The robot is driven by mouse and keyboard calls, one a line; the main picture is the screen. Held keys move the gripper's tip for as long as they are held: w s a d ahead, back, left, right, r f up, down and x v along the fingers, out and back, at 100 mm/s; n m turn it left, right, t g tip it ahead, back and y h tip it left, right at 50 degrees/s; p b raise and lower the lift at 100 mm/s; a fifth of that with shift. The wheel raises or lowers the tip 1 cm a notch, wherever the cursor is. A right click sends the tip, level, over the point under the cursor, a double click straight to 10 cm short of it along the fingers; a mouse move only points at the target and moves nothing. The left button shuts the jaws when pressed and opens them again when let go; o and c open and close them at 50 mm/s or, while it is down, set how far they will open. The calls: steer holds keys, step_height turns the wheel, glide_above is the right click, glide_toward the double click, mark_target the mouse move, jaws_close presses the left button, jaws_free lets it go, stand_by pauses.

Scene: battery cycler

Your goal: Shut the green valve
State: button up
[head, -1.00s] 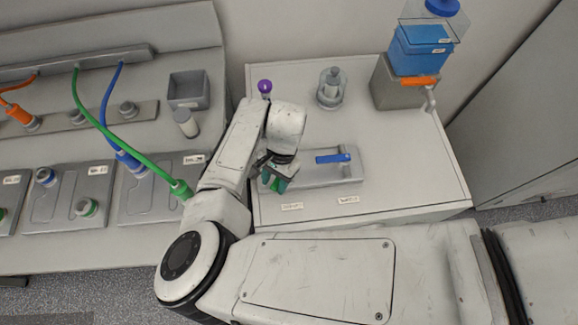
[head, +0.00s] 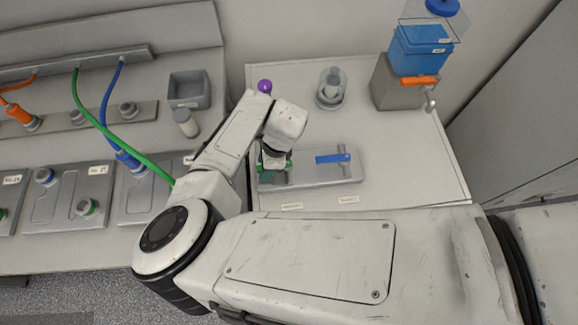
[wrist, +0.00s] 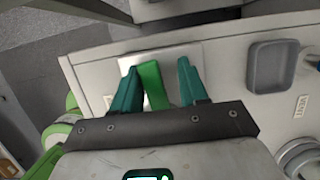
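The green valve handle (wrist: 154,86) is a flat green bar, seen in the wrist view between the two teal fingers of my gripper (wrist: 160,88). It lies close to the left finger, with a narrow gap to the right finger. In the head view my gripper (head: 274,172) is over the left end of the grey valve plate (head: 310,180). Only a small part of the green handle (head: 288,165) shows there; my wrist and fingers hide the rest. A blue valve handle (head: 333,158) lies across the right part of the same plate.
A purple knob (head: 264,86) and a clear-covered fitting (head: 331,88) stand behind. A blue container on a grey block (head: 396,92) with an orange handle stands at the back right. The left bench carries a green cable (head: 128,145). The cabinet top right of the plate is clear.

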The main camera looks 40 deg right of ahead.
steer(key=shift+c, duration=0.2)
steer(key=c, duration=0.3)
steer(key=shift+w+d, duration=0.15)
steer(key=shift+o, duration=1.2)
steer(key=v, duration=0.8)
